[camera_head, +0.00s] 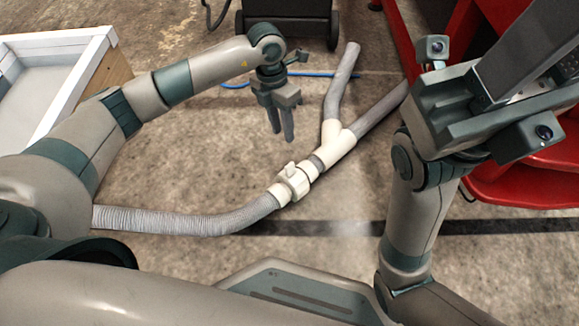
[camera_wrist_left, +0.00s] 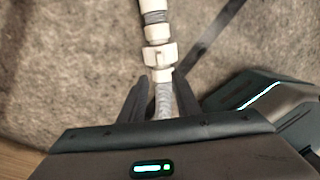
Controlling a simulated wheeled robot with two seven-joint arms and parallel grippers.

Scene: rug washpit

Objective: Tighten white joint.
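The white joint (camera_head: 293,182) is a ribbed collar on the floor hose, with a small lug on top. It joins the grey ribbed hose (camera_head: 190,221) to a white Y-piece (camera_head: 337,148). My left gripper (camera_head: 283,138) points down above the floor, up and left of the joint, apart from it. In the left wrist view, the joint (camera_wrist_left: 160,56) lies ahead of my left gripper (camera_wrist_left: 158,90). Its dark fingers are spread, with the hose showing between them, and nothing is held. My right arm's wrist (camera_head: 470,120) is raised at the right; its fingertips do not show clearly.
A white-rimmed box (camera_head: 75,88) stands at the left. Red machinery (camera_head: 530,185) stands at the right, a dark wheeled unit (camera_head: 290,20) at the back. A blue cable (camera_head: 320,75) and a black floor stripe (camera_head: 500,226) cross the concrete. A faint whitish haze hangs near the joint.

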